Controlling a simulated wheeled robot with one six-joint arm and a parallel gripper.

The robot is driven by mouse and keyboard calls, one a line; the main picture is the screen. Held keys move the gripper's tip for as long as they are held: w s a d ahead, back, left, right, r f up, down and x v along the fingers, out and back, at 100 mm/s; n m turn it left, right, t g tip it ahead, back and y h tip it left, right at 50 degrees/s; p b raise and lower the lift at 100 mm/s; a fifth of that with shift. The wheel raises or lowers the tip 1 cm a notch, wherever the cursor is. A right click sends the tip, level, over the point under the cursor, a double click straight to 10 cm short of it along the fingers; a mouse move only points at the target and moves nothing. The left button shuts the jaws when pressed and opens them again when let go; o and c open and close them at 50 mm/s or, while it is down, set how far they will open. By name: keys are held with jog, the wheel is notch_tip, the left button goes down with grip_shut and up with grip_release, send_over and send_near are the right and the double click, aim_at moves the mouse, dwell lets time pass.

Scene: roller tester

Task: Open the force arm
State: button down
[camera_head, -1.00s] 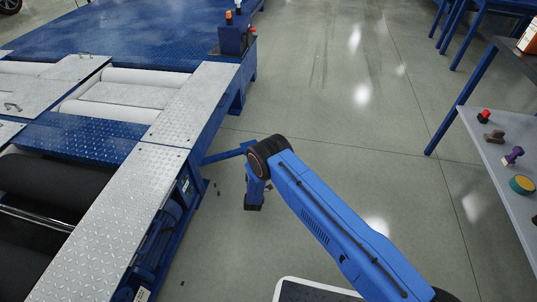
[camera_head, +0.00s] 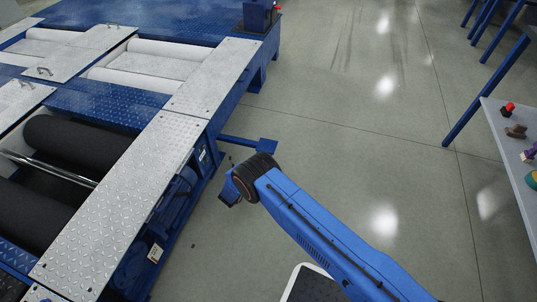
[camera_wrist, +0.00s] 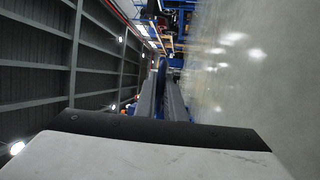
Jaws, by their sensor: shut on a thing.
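The force arm (camera_head: 240,140) is a thin blue bar that sticks out from the side of the roller tester (camera_head: 160,140), with a small blue plate at its outer end. The wrist of my arm is right next to this end in the head view and hides the jaws there. In the wrist view my gripper (camera_wrist: 168,88) shows its two grey fingers close together. A narrow blue strip (camera_wrist: 162,66), which I take as part of the force arm, shows between them near the tips. The exact contact is too small to see.
A grey table (camera_head: 507,155) with several small items stands at the right. The tester's metal plates and dark rollers (camera_head: 75,145) fill the left.

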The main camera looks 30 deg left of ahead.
jog(key=shift+s+d+h, duration=0.1)
jog(key=shift+s+h, duration=0.2)
jog(key=c, duration=1.8)
grip_release()
jog(key=shift+c, duration=0.2)
jog(key=shift+s, duration=0.1)
jog(key=v, duration=1.7)
jog(key=shift+s, duration=0.15)
